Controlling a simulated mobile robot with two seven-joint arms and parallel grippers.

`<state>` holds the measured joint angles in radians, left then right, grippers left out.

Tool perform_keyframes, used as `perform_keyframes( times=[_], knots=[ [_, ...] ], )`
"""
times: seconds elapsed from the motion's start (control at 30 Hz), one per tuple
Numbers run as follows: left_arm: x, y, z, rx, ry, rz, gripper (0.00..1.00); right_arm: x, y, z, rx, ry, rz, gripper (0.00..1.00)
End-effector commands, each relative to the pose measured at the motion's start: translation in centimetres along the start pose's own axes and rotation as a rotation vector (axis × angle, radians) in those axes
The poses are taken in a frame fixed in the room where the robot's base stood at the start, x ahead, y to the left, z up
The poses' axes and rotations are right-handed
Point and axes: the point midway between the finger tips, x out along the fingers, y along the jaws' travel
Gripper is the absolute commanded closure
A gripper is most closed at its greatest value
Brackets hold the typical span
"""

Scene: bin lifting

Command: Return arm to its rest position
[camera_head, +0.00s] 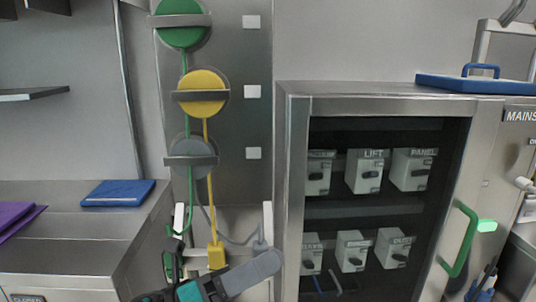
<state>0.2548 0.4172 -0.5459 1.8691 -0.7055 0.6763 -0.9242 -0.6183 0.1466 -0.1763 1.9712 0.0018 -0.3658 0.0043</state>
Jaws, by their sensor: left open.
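My left gripper (223,222) is low in the head view, left of centre. It is open, with its two pale fingertips wide apart in front of a metal panel. A yellow plug (216,256) hangs on a yellow cable and shows between the fingers. I see no object held. A grey plug (260,244) shows near the right finger. Part of a green cable runs down behind the left finger, and its lower end is partly hidden. My right gripper is not in view.
Green (180,36), yellow (201,105) and grey (192,160) cable reels are mounted above. A metal cabinet (294,190) with several switch boxes stands right, its green-handled door (477,168) beside it. A blue item (118,193) lies on the left counter (75,222).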

Motion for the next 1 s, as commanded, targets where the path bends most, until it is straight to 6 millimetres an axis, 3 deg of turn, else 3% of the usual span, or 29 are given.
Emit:
perform_keyframes(
  times=[0.13,0.27,0.4,0.5,0.6,0.77,1.0],
  knots=[
    [-4.7,4.3,0.6,-0.524,-0.384,0.187,0.28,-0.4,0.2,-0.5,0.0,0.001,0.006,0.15],
    [-11.2,8.4,-1.6,-0.967,-0.739,0.326,0.28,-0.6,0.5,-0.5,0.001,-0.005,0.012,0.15],
    [-19.4,11.1,-7.3,-1.405,-1.149,0.447,0.28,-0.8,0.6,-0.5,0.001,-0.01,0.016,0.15],
    [-24.2,11.3,-11.8,-1.631,-1.405,0.5,0.28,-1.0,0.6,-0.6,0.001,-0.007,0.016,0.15],
    [-27.4,10.7,-15.4,-1.779,-1.601,0.529,0.28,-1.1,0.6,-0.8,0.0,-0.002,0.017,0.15],
    [-29.9,9.9,-18.5,-1.889,-1.769,0.548,0.28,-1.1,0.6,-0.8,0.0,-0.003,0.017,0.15],
    [-30.3,9.8,-19.0,-1.905,-1.795,0.55,0.28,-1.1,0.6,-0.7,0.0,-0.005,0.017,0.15]
  ],
)
